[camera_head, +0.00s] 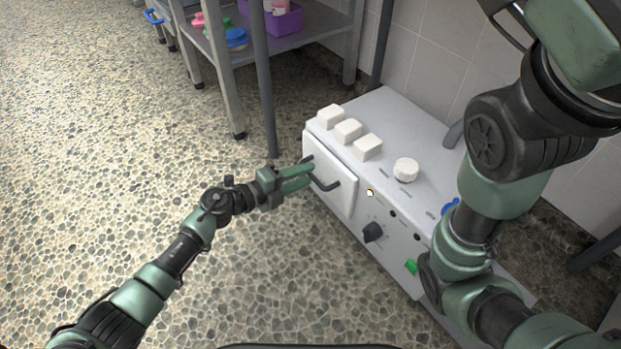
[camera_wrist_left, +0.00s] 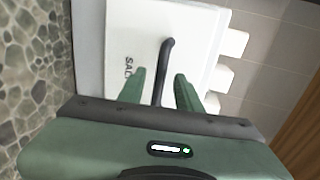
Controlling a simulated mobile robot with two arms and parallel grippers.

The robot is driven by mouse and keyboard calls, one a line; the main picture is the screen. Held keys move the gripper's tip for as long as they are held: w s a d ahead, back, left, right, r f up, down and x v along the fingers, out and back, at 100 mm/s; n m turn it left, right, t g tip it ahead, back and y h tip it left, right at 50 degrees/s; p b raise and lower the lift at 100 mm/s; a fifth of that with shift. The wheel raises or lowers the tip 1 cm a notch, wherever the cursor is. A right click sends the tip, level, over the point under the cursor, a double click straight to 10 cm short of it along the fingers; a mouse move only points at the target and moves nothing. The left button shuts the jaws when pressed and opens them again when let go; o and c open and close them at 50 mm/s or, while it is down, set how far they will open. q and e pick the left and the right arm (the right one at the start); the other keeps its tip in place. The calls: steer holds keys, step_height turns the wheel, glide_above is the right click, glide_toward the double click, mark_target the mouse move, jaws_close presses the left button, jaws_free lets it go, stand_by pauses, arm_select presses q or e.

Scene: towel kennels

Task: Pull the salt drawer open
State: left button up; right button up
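The salt drawer (camera_head: 330,172) is a white front panel with a dark bar handle (camera_head: 326,186), at the left end of a light grey machine. Its front sits close against the machine. In the left wrist view the drawer front (camera_wrist_left: 135,40) has dark lettering partly hidden by a finger, and the handle (camera_wrist_left: 166,58) runs between my fingers. My left gripper (camera_head: 309,175) is at the handle. In the left wrist view its green fingers (camera_wrist_left: 160,77) stand apart on either side of the handle, with gaps visible. My right gripper is out of view.
The machine (camera_head: 385,110) has white blocks and a round knob (camera_head: 406,169) on top, and a black dial (camera_head: 373,232) and green switch (camera_head: 411,267) in front. A metal shelf (camera_head: 300,35) stands behind. The pebbled floor left of the drawer is clear. My right arm covers the machine's right part.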

arm_select(q)
steer(key=shift+b+x, duration=0.35)
steer(key=shift+x, duration=0.75)
jaws_close()
stand_by(0.7)
